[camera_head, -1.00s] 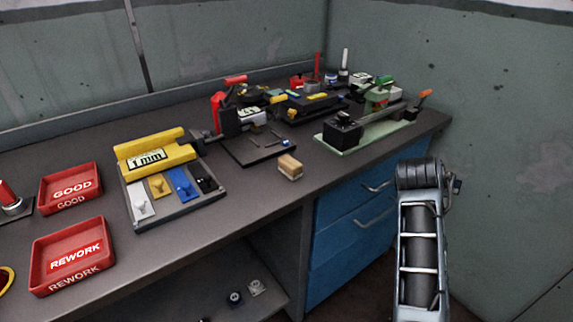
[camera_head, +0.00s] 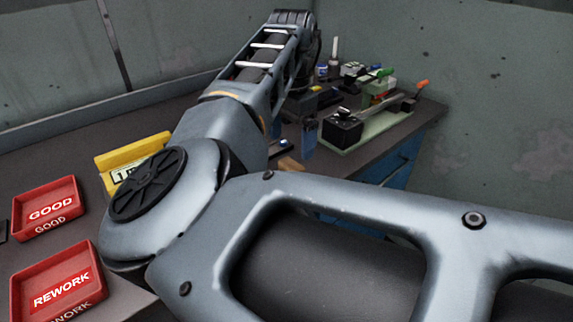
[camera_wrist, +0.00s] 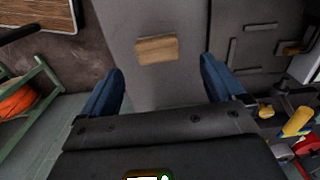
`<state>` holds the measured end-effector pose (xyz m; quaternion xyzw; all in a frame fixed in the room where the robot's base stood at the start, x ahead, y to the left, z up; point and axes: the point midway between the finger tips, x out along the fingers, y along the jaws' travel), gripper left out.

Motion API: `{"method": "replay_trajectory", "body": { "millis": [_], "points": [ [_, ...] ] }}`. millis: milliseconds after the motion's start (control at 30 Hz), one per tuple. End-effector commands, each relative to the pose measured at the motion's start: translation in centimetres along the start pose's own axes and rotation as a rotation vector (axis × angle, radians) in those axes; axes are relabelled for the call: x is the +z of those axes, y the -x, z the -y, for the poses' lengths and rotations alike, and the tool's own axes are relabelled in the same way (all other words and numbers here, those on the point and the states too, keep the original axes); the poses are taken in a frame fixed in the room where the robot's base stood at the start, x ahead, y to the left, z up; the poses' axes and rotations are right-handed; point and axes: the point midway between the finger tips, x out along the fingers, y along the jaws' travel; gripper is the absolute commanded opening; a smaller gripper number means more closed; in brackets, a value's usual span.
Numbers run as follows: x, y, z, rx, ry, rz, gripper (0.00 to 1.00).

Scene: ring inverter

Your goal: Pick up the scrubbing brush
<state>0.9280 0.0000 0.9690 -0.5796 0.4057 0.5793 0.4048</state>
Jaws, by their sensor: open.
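The scrubbing brush, seen as a small light-wood block (camera_wrist: 157,50), lies on the grey bench top. In the wrist view it sits just beyond my gripper (camera_wrist: 161,72), roughly centred between the two blue fingers, with clear space around it. The fingers are apart with nothing between them. In the head view the brush (camera_head: 290,164) is partly hidden by my arm, and a blue finger shows just above it. Bristles cannot be made out.
A black clamp on a green base (camera_head: 345,130) stands right of the brush. A dark tool board (camera_wrist: 250,45) lies beside it. Red GOOD (camera_head: 47,208) and REWORK (camera_head: 58,287) trays are at the left. A yellow 1 mm block (camera_head: 112,160) is partly covered by my arm.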

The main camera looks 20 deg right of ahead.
Motion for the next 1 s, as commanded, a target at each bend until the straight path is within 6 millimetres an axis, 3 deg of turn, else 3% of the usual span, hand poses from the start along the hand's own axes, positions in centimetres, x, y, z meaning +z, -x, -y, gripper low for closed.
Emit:
{"method": "replay_trajectory", "body": {
  "millis": [367,633,933,1000],
  "points": [
    [0.1,-3.5,-0.2,0.001,0.0,0.004,0.96],
    [0.0,-7.1,-0.5,0.001,0.0,0.002,0.96],
    [0.0,-7.7,-0.4,0.0,0.0,0.001,0.96],
    [0.0,-7.7,-0.4,0.0,0.0,0.001,0.9]
  ]
}}
